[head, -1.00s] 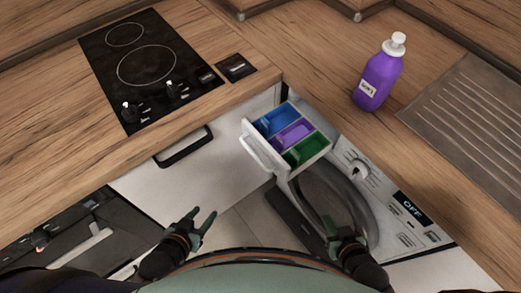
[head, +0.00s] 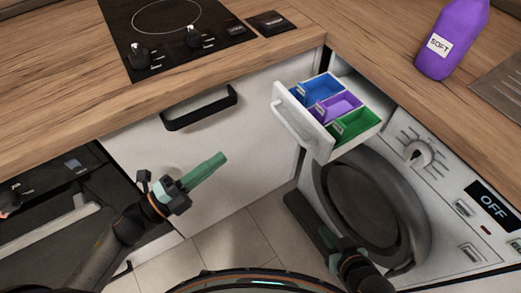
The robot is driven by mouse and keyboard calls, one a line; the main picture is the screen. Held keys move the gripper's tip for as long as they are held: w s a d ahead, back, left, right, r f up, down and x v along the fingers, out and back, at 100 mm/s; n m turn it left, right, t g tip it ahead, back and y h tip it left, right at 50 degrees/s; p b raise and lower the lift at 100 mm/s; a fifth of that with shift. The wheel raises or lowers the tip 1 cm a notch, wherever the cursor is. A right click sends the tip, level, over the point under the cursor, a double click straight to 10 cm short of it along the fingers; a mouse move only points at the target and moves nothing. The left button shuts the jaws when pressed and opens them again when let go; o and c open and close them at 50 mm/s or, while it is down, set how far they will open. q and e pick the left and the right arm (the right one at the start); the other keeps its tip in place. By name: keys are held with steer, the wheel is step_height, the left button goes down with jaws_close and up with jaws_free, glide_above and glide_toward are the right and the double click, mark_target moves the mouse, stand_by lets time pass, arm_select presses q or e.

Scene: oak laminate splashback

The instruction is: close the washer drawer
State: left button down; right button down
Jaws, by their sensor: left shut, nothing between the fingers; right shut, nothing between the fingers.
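The washer drawer (head: 318,138) is pulled out from the top left of the washing machine (head: 438,200), in the corner under the worktop. It has a white front with a handle (head: 291,126) and blue, purple and green compartments. My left gripper (head: 222,158) is shut and empty, to the left of the drawer and apart from it, in front of the white cabinet door. My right gripper (head: 329,238) is low in front of the washer's round door (head: 362,205), shut and empty, below the drawer and not touching it.
A purple bottle (head: 450,42) stands on the right worktop. A black hob (head: 180,30) is set in the left worktop above a cabinet with a black handle (head: 199,108). A dark appliance (head: 55,215) is at the lower left. Open floor lies between the arms.

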arm_select(q)
steer(key=w+d+r+m+g+h, duration=0.1)
steer(key=w+d+r+m, duration=0.1)
steer(key=w+d, duration=0.5)
steer(key=shift+w+d+p, duration=0.15)
steer(key=shift+d+p, duration=0.2)
steer(key=shift+d, duration=1.9)
